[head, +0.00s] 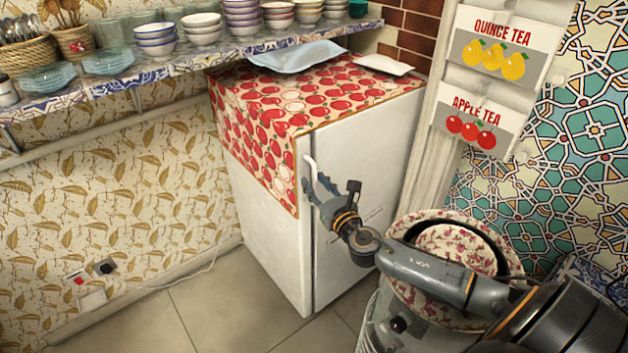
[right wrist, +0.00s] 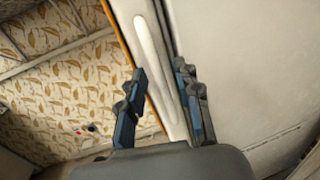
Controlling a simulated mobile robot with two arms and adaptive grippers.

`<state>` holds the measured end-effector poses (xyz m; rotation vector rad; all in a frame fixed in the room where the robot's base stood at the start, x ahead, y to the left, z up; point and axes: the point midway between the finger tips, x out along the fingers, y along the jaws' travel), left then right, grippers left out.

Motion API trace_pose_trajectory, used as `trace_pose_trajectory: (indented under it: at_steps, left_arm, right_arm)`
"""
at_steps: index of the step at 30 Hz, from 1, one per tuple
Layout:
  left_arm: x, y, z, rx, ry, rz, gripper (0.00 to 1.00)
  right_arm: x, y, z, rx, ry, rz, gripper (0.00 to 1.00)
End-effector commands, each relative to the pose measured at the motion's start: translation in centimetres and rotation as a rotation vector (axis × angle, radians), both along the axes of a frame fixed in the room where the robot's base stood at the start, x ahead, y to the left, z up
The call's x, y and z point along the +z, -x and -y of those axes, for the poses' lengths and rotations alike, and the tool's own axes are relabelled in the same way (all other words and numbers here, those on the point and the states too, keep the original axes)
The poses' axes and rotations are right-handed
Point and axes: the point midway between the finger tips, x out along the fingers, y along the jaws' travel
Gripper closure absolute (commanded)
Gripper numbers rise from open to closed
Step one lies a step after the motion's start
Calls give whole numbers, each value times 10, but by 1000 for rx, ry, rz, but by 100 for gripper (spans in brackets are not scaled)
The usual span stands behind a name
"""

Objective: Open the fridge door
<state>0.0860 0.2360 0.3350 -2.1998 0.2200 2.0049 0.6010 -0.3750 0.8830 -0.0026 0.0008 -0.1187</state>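The white fridge (head: 275,240) stands against the wall, with a red apple-print cloth (head: 290,105) over its top and side. Its door (head: 365,150) is the face toward the right and looks shut. A pale upright handle (head: 312,166) is near the door's left edge. My right gripper (head: 315,188) is at the lower part of the handle. In the right wrist view, the fingers of my right gripper (right wrist: 160,70) are apart, one on each side of the line of the handle (right wrist: 150,45). I cannot tell whether they touch it. My left gripper is not in view.
A floral plate or tray (head: 450,245) lies below my right arm at the right. A blue-white dish (head: 297,56) rests on the fridge top. A tiled shelf (head: 140,75) holds bowls and baskets. Floor in front of the fridge is clear at lower left.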

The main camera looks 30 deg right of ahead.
Motion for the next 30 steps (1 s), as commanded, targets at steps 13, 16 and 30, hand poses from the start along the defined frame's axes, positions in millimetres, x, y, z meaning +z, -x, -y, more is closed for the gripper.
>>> trace_pose_trajectory:
  at_steps: [13, 16, 30]
  left_arm:
    - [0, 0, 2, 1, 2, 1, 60]
    - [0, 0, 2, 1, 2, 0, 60]
    - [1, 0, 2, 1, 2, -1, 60]
  right_arm:
    - [0, -12, 1, 1, 0, -1, 67]
    - [0, -12, 1, 1, 0, -1, 85]
    - [0, -12, -1, -3, -1, -1, 100]
